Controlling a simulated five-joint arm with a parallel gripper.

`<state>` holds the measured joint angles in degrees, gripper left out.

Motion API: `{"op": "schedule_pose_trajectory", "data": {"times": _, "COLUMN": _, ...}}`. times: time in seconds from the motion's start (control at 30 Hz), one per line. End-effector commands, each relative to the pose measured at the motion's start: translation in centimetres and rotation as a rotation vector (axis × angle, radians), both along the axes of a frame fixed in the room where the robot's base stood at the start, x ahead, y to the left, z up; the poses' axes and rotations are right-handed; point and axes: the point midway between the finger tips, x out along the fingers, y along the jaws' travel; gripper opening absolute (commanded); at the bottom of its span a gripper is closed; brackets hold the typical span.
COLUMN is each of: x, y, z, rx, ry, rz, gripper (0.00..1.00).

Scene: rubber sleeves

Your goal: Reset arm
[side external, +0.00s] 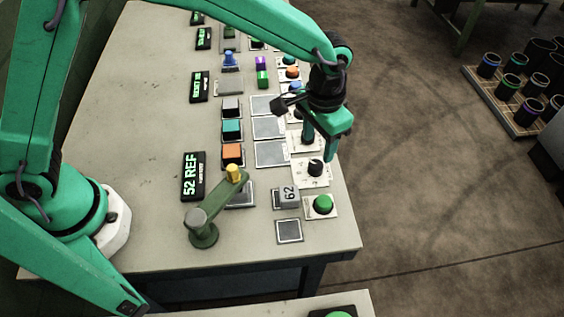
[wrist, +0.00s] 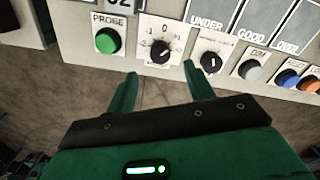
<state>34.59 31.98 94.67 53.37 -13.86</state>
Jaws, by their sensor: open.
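My gripper (side external: 320,147) is open and empty, pointing down over the right edge of the bench near the knobs. In the wrist view its two fingers (wrist: 157,76) are spread apart with nothing between them. Beyond them are a dial knob (wrist: 160,52) and a second knob (wrist: 210,62). A short green swing arm (side external: 219,198) with a yellow tip (side external: 234,172) stands on a round base at the bench's near end. Its tip is above or beside a grey pad (side external: 241,198); I cannot tell whether they touch. My gripper is apart from it.
A green PROBE button (wrist: 107,40) also shows in the side view (side external: 323,204). A grey button (wrist: 251,70) and a blue button (wrist: 289,80) are on the right. A block reading 62 (side external: 289,197) and a "52 REF" display (side external: 194,176) stand on the bench. The bench's left side is clear.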

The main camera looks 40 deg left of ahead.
Motion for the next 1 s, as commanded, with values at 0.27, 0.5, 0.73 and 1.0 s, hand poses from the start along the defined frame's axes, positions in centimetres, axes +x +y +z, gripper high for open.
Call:
{"op": "schedule_pose_trajectory", "data": {"times": 0.27, "x": 0.0, "y": 0.0, "z": 1.2, "rx": 0.000, "ry": -0.001, "rz": 0.000, "gripper": 0.53}}
{"op": "schedule_pose_trajectory", "data": {"times": 0.5, "x": 0.0, "y": 0.0, "z": 1.2, "rx": 0.000, "ry": -0.001, "rz": 0.000, "gripper": 0.53}}
{"op": "schedule_pose_trajectory", "data": {"times": 0.73, "x": 0.1, "y": 1.0, "z": 2.2, "rx": -0.008, "ry": -0.013, "rz": 0.011, "gripper": 0.53}}
{"op": "schedule_pose_trajectory", "data": {"times": 1.0, "x": -0.2, "y": 4.7, "z": 6.0, "rx": -0.036, "ry": -0.057, "rz": 0.049, "gripper": 0.53}}
